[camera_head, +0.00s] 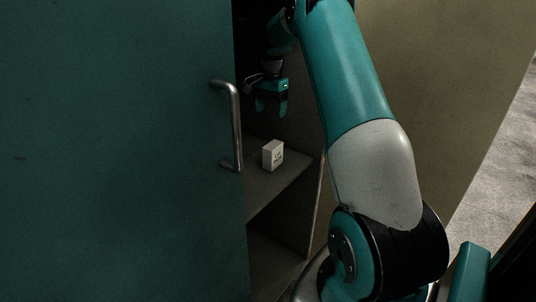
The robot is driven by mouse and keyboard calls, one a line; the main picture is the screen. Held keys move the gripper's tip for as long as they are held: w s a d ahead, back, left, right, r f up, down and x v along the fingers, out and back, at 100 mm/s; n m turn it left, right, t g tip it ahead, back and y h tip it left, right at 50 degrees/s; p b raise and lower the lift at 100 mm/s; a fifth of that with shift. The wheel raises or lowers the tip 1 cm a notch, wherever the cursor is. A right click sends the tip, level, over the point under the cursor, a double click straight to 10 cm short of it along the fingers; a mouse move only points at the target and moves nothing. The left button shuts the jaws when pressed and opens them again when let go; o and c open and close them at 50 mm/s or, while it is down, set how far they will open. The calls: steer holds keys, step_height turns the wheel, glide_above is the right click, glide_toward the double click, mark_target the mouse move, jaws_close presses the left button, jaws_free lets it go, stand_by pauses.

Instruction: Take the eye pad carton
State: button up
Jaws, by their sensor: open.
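A small white carton (273,154) with dark print on its front stands upright on a shelf (263,190) inside a cabinet. The print is too small to read, so I cannot confirm that it is the eye pad carton. My gripper (271,113) is inside the cabinet opening, above the carton and apart from it. Its teal fingers point down, and nothing shows between them.
A large teal door (120,150) with a metal bar handle (236,125) fills the left. A brown panel (430,80) stands at the right, behind my arm. The shelf's front edge is close to the carton. A dark lower compartment (272,268) lies below the shelf.

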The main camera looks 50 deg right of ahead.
mark_target(273, 144)
steer(key=f, duration=1)
steer(key=shift+s+d, duration=0.25)
steer(key=shift+d, duration=0.1)
steer(key=f, duration=0.5)
steer(key=shift+s+a+f, duration=0.2)
steer(key=shift+s+f, duration=0.05)
steer(key=shift+f, duration=0.05)
steer(key=shift+c, duration=0.2)
steer(key=c, duration=1)
